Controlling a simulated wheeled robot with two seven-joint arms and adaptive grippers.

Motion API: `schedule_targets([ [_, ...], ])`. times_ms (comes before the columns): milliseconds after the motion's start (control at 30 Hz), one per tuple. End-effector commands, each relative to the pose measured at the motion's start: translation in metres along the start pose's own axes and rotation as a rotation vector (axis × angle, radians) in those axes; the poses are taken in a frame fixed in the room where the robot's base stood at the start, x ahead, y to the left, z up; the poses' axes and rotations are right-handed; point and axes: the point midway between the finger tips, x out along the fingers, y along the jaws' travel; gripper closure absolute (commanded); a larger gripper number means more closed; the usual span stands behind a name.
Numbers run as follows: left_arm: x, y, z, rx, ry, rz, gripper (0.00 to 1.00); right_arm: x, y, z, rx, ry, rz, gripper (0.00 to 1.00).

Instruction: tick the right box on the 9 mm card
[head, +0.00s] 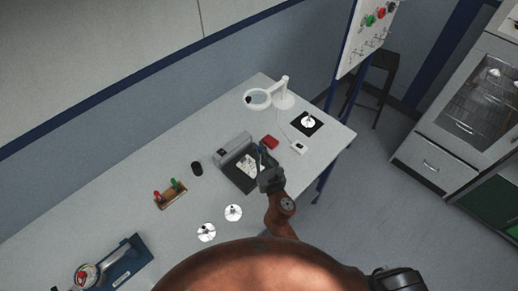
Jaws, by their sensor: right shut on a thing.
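My right gripper (265,172) is shut on a thin, dark bluish pen-like item (261,153), which stands up steeply from the fingers. The gripper is at the right side of a black board (238,181) in front of a grey device. A small white card (246,161) with dark marks lies on the board, just left of the gripper. Its print and boxes are too small to read, so I cannot tell whether it is the 9 mm card. The gripper hides part of the board, and I cannot tell whether the pen tip touches the card. My left gripper is not in view.
A red block (270,142) and a white ring lamp (284,95) are behind. A rack (170,194) with red and green handles and a black cylinder (197,169) stand left. Two white discs (206,232) lie in front. The table's right edge is close.

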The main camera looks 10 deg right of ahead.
Motion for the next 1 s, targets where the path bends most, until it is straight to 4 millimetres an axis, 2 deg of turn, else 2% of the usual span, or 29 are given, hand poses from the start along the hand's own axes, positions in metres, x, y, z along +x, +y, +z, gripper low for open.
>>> schedule_targets([
  [1000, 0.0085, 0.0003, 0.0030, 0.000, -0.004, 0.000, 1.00, 0.0000, 0.0000, -0.0090, 0.000, 0.000, 0.000, 1.00],
])
